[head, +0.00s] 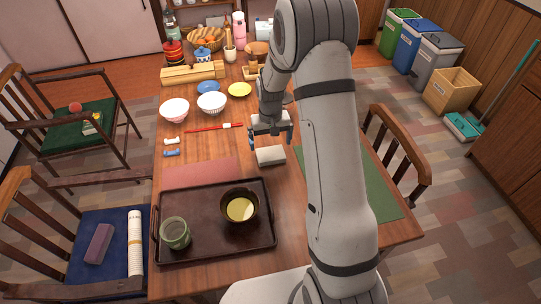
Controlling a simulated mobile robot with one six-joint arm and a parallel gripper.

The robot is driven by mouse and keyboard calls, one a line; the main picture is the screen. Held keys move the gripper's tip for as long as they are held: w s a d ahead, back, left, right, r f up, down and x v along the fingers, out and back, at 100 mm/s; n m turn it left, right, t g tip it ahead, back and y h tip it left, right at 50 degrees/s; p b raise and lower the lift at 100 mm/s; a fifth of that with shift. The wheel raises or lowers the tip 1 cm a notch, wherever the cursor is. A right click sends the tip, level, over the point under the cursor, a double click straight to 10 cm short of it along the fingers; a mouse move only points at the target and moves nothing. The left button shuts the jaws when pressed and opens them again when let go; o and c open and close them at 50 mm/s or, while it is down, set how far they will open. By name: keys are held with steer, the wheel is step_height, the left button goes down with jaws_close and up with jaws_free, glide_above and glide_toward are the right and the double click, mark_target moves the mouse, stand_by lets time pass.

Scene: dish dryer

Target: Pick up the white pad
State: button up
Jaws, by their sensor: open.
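The white pad (271,156), a small pale rectangular block, lies on the wooden table just behind the dark tray. My gripper (271,141) is open, with its jaws pointing down near the far edge of the pad. From this angle I cannot tell how high the jaws are or whether they touch the pad. Nothing shows between the jaws.
The dark tray (196,250) holds a green cup (175,233) and a brown bowl (239,206). Red chopsticks (214,127), two small chopstick rests, and bowls (174,110) stand left of my gripper. A green placemat (372,190) lies right of my arm.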

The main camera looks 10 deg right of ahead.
mark_target(271, 155)
step_height(271, 155, down, 7)
steer(key=shift+d+r+p, duration=0.15)
steer(key=shift+p, duration=0.15)
steer(key=shift+c, duration=0.6)
steer(key=c, duration=0.6)
steer(key=shift+c, duration=0.4)
steer(key=shift+r, duration=0.15)
